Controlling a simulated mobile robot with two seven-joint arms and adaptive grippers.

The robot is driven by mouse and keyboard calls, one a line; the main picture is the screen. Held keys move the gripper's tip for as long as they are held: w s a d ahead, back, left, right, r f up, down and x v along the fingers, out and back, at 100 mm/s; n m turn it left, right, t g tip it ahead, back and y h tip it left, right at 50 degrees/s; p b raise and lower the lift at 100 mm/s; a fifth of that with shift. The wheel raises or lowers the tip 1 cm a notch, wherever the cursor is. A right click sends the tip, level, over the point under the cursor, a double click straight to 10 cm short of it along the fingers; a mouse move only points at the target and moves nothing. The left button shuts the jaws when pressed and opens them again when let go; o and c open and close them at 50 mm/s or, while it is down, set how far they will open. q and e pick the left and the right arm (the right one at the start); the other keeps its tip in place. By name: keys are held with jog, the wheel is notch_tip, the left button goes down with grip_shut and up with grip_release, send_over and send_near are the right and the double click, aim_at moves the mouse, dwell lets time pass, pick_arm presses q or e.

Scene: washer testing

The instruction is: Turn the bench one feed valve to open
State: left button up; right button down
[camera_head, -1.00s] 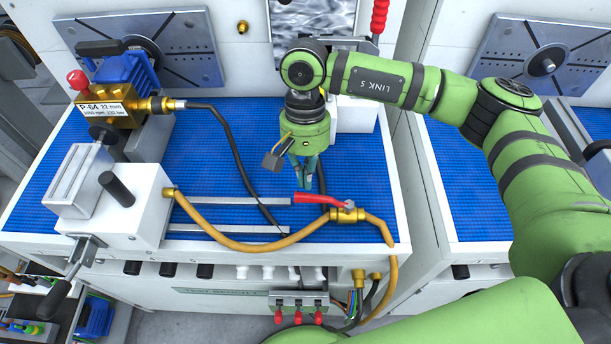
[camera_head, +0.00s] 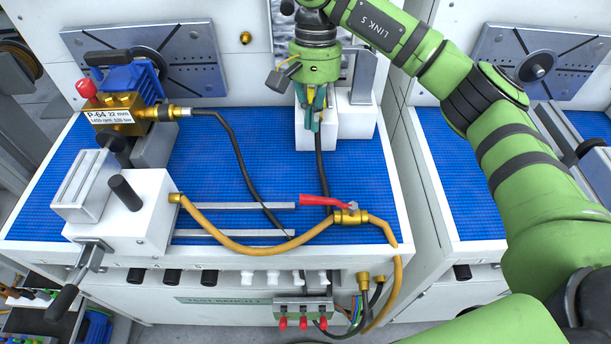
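The feed valve (camera_head: 351,216) is a brass ball valve at the front right of the blue-matted bench. Its red lever (camera_head: 326,201) points left, roughly along the yellow-brown hose line. My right gripper (camera_head: 312,128) hangs above the back part of the bench, behind and above the valve, pointing down. My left gripper does not show.
A yellow-brown hose (camera_head: 258,247) loops across the bench front to the white clamp block (camera_head: 125,215). The pump (camera_head: 117,105) stands at the back left with a black hose. A white block (camera_head: 355,118) stands behind my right gripper. Red-tipped toggles (camera_head: 303,322) sit below the bench edge.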

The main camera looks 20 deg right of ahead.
aim_at(326, 202)
jog(key=s+a+f+p, duration=0.1)
jog(key=s+f+p, duration=0.4)
jog(key=f, duration=0.5)
jog(key=shift+s+a+f, duration=0.2)
jog(key=shift+a, duration=0.15)
